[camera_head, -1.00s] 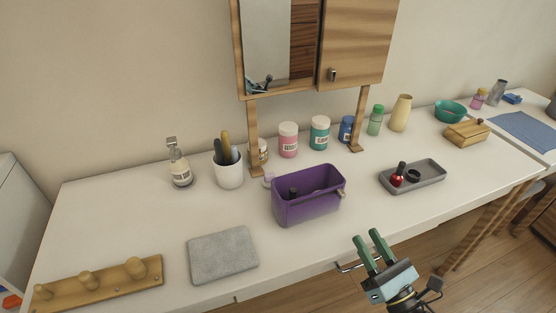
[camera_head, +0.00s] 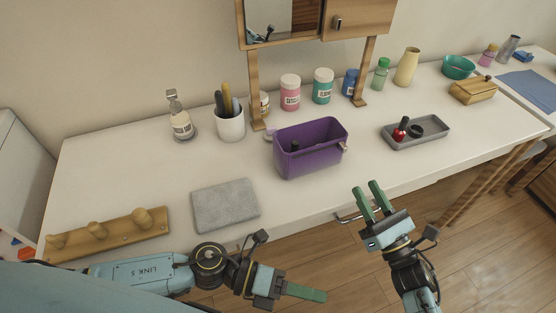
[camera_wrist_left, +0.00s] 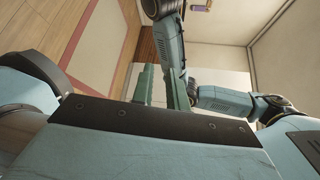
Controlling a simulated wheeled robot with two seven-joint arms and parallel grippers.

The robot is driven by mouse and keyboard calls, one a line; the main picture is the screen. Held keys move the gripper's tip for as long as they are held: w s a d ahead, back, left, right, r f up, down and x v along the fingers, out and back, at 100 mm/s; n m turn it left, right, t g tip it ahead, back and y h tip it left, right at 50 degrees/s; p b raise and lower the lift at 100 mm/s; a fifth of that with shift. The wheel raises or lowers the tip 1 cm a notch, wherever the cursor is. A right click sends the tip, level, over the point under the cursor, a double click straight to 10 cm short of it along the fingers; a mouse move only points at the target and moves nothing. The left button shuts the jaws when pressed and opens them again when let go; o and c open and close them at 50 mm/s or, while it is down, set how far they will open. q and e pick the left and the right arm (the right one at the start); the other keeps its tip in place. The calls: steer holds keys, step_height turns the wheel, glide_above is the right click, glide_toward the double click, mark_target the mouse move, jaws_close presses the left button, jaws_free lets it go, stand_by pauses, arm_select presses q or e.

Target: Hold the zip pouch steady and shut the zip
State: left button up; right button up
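The purple zip pouch (camera_head: 312,158) stands upright on the white counter near its front edge. Its top is open, and a dark item shows inside. A small pale zip pull (camera_head: 344,147) is at its right end. My right gripper (camera_head: 368,188) is open and empty, in front of the counter, right of and below the pouch, apart from it. My left gripper (camera_head: 318,295) is low in front of the counter, below the pouch and apart from it. In the left wrist view its two green fingers (camera_wrist_left: 161,82) look apart with nothing between them.
A grey mat (camera_head: 225,204) and a wooden peg rack (camera_head: 108,232) lie left of the pouch. A grey tray (camera_head: 431,139) with a red bottle (camera_head: 400,131) stands to its right. Cabinet posts and jars (camera_head: 290,93) stand behind it. The counter between pouch and tray is clear.

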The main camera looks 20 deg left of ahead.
arm_select(q)
steer(key=w+d+r+m+g+y, duration=0.1)
steer(key=w+d+r+m+g, duration=0.1)
steer(key=w+r+g, duration=0.5)
step_height(320, 180, up, 11)
steer(key=n+t+y, duration=0.6)
steer(key=n+y, duration=0.5)
steer(key=y, duration=0.4)
glide_above(278, 168)
steer(key=shift+w+d+f, duration=0.1)
steer(key=shift+w, duration=0.15)
steer(key=shift+a, duration=0.2)
step_height(278, 168, down, 13)
steer(key=shift+f, duration=0.1)
jaws_close()
steer(key=shift+w, duration=0.1)
arm_select(e)
steer(key=shift+c, duration=0.3)
